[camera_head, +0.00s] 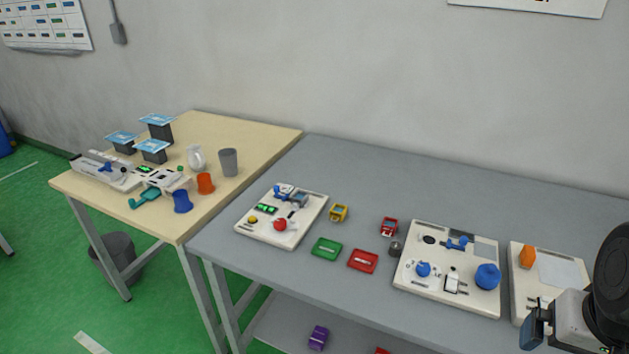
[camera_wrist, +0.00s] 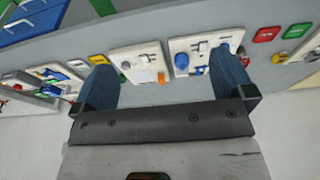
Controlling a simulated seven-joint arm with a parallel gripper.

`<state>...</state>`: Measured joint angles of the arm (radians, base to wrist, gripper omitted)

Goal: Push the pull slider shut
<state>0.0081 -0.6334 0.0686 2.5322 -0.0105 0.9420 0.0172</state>
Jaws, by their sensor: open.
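A white panel (camera_head: 407,294) on the grey table carries a blue handle (camera_head: 457,243) beside a dark plate, which looks like the pull slider; I cannot tell how far out it is. The panel also carries a blue knob (camera_head: 423,269), a white switch (camera_head: 452,281) and a large blue knob (camera_head: 487,276). My gripper (camera_head: 541,326) is at the lower right in the head view, right of this panel and apart from it. In the wrist view my gripper (camera_wrist: 160,66) has its blue fingers wide apart with nothing held. The panel (camera_wrist: 205,46) shows beyond them, partly hidden by the right finger.
Another white panel (camera_head: 520,291) with an orange part (camera_head: 528,257) lies near my gripper. A left panel (camera_head: 253,234) has a red button (camera_head: 280,225). Green (camera_head: 327,249) and red (camera_head: 363,260) trays lie between panels. The grey table's back strip is clear.

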